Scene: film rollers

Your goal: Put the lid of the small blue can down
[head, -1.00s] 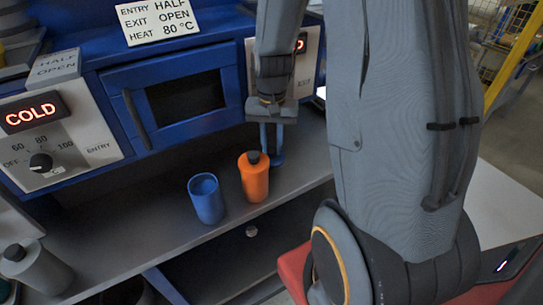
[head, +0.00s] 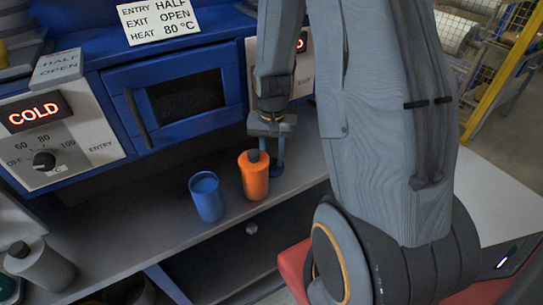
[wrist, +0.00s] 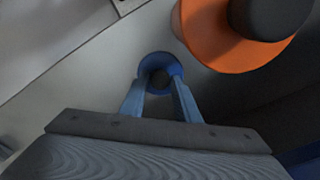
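The small blue can (head: 207,199) stands upright on the grey shelf in the head view, its top showing no lid. My gripper (head: 277,161) points down to the right of the orange bottle. Its blue fingers appear shut on the blue lid (head: 277,171), a round blue disc with a dark middle. In the wrist view the lid (wrist: 160,56) sits at the fingertips (wrist: 159,82), low over the shelf. Whether it touches the shelf is hard to tell. The fingers hide part of it.
An orange bottle (head: 254,178) with a dark cap stands between the can and my gripper, close to the lid. A grey bottle (head: 40,266) stands at the lower left. The blue oven (head: 170,95) is behind. The shelf's front edge lies close in front.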

